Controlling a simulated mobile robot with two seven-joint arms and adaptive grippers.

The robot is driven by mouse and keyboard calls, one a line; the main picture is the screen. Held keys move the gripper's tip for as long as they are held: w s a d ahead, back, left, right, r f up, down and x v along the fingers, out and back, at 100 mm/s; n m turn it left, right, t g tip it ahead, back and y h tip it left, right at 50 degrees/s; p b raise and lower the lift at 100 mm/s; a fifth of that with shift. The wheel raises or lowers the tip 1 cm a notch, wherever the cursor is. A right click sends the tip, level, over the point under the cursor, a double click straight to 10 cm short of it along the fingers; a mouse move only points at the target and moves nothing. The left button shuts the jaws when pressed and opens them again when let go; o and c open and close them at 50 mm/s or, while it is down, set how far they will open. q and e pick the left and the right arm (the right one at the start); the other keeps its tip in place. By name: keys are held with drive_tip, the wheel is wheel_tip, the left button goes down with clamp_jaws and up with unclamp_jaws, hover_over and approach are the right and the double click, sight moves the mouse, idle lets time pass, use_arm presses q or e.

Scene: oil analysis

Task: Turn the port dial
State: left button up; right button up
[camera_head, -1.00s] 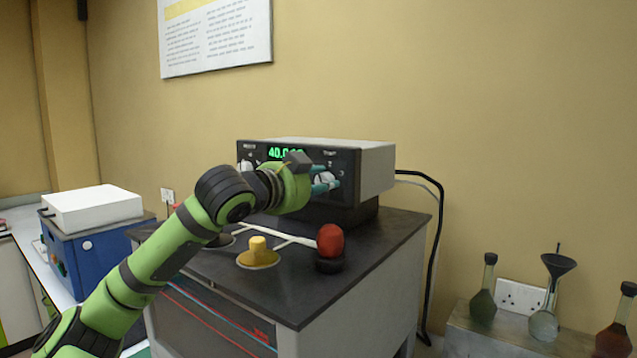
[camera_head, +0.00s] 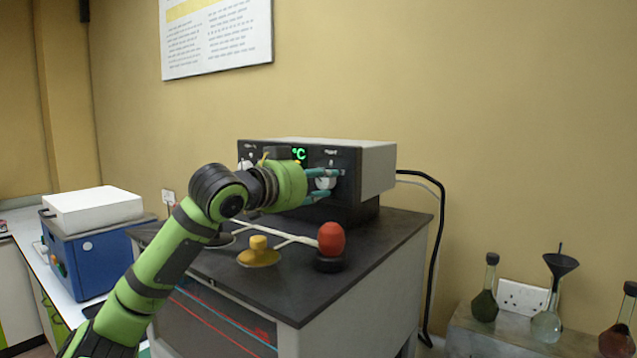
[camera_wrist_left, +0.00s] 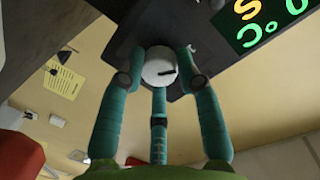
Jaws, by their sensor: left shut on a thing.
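The instrument (camera_head: 376,168) has a light grey case and a black front panel with a green display (camera_head: 299,154). The white round dial (camera_head: 324,182) is on the right part of that panel. My left gripper (camera_head: 327,184) has its teal fingers around this dial and is shut on it. In the left wrist view the dial (camera_wrist_left: 159,68) sits between the fingertips, with a dark mark on its face. A second white dial (camera_head: 246,165) shows at the panel's left, partly behind my gripper. My gripper covers part of the display. My right gripper is not in view.
The instrument stands on a dark-topped bench (camera_head: 370,245). A blue box (camera_head: 90,260) is at left. Several flasks (camera_head: 546,320) stand at lower right.

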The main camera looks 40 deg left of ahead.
use_arm(q)
drive_tip(key=shift+r, duration=0.15)
idle(0.4)
drive_tip(key=o, duration=1.1)
drive_tip(key=shift+o, duration=0.2)
drive_tip(key=shift+s, duration=0.1)
drive_tip(key=shift+s+f, duration=0.2)
drive_tip(key=shift+s, duration=0.35)
drive_tip(key=s+r, duration=0.1)
drive_tip(key=s, duration=0.9)
drive_tip(key=shift+s+d, duration=0.3)
